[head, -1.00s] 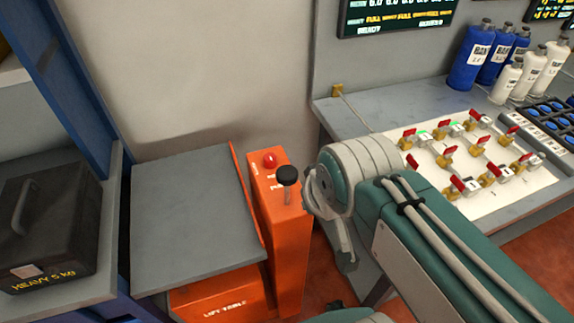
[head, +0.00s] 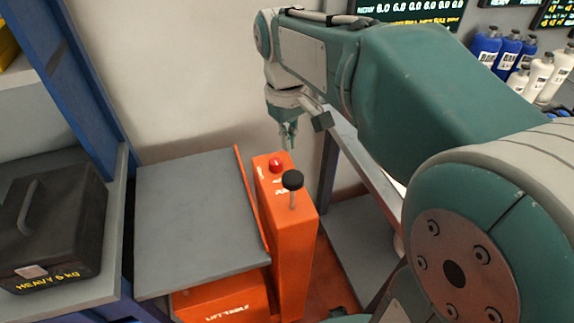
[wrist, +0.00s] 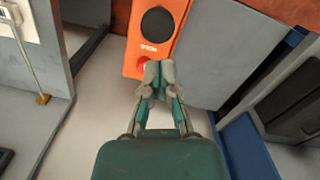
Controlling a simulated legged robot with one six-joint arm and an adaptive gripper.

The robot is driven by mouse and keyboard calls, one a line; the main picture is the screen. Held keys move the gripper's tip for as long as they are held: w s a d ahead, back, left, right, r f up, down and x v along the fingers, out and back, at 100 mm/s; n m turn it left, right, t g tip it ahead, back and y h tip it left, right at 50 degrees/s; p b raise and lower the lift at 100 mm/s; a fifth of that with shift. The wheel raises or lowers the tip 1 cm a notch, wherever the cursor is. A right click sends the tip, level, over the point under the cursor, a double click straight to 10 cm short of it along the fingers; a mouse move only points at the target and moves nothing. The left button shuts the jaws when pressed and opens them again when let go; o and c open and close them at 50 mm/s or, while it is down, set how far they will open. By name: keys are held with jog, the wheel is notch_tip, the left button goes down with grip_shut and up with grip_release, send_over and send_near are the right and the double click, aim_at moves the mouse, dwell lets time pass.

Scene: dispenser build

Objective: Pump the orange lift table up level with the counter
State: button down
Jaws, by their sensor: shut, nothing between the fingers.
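The orange lift table has a grey top (head: 195,215) and an orange post (head: 287,240) at its right side. On the post are a red button (head: 276,166) and a black round knob (head: 292,180) on a thin stem. The knob (wrist: 157,22) and part of the red button also show in the wrist view. My gripper (head: 289,145) points down, just above and behind the red button, and appears apart from it. In the wrist view my gripper (wrist: 158,72) is shut and empty, its fingertips partly covering the button. The counter (head: 362,150) is right of the post, largely hidden by my arm.
A black case marked heavy (head: 45,225) sits on a shelf left of the lift table, beside a blue upright (head: 85,85). Blue and white bottles (head: 510,60) stand at the back right. The lift table's top is bare.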

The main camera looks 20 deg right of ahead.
aim_at(290, 175)
jog(key=shift+w+g, duration=0.3)
jog(key=shift+w, duration=0.2)
jog(key=shift+f, duration=0.1)
jog(key=shift+s+d+f, duration=0.1)
jog(key=shift+s+f, duration=0.1)
jog(key=shift+f, duration=1.55)
jog(key=shift+s+d+f, duration=0.1)
jog(key=shift+s+f, duration=0.05)
jog(key=shift+f, duration=1.55)
